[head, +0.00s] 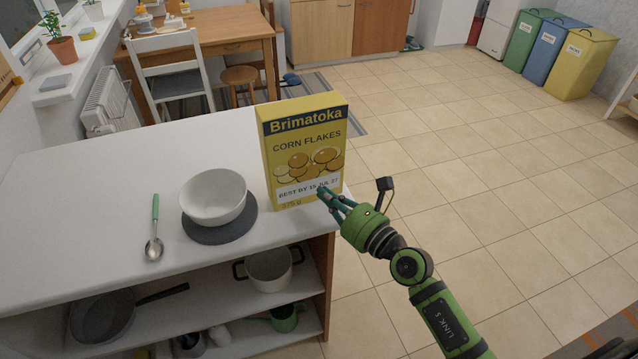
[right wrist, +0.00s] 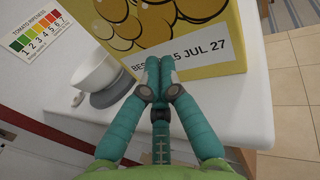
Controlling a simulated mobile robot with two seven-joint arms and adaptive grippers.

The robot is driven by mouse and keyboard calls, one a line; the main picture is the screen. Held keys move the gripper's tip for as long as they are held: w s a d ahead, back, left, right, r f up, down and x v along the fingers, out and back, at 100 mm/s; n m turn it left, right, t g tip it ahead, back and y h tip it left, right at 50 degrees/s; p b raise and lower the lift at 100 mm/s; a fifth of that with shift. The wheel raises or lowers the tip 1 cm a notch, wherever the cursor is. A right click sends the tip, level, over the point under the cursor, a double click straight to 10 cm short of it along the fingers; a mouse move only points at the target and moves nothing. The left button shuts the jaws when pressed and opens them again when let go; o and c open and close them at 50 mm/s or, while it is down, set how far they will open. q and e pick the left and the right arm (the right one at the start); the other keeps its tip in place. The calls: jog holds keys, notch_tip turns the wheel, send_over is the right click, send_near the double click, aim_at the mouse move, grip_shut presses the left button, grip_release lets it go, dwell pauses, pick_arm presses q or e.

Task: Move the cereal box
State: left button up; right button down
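The cereal box (head: 304,150) is a yellow corn flakes carton standing upright at the right end of the white counter. Its printed front fills the top of the right wrist view (right wrist: 200,62). My right gripper (head: 325,192) is at the lower right of that front face. In the right wrist view its teal fingers (right wrist: 160,68) meet at the tips with nothing between them, over the date label. I cannot tell whether the tips touch the box. My left gripper is in neither view.
A white bowl (head: 214,197) on a dark round mat (head: 221,234) and a spoon (head: 154,230) lie left of the box. The counter (head: 110,180) is otherwise clear. Shelves below hold a pot (head: 270,271) and a pan (head: 102,316). Tiled floor (head: 480,180) is open to the right.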

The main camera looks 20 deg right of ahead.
jog(key=shift+x, duration=1.4)
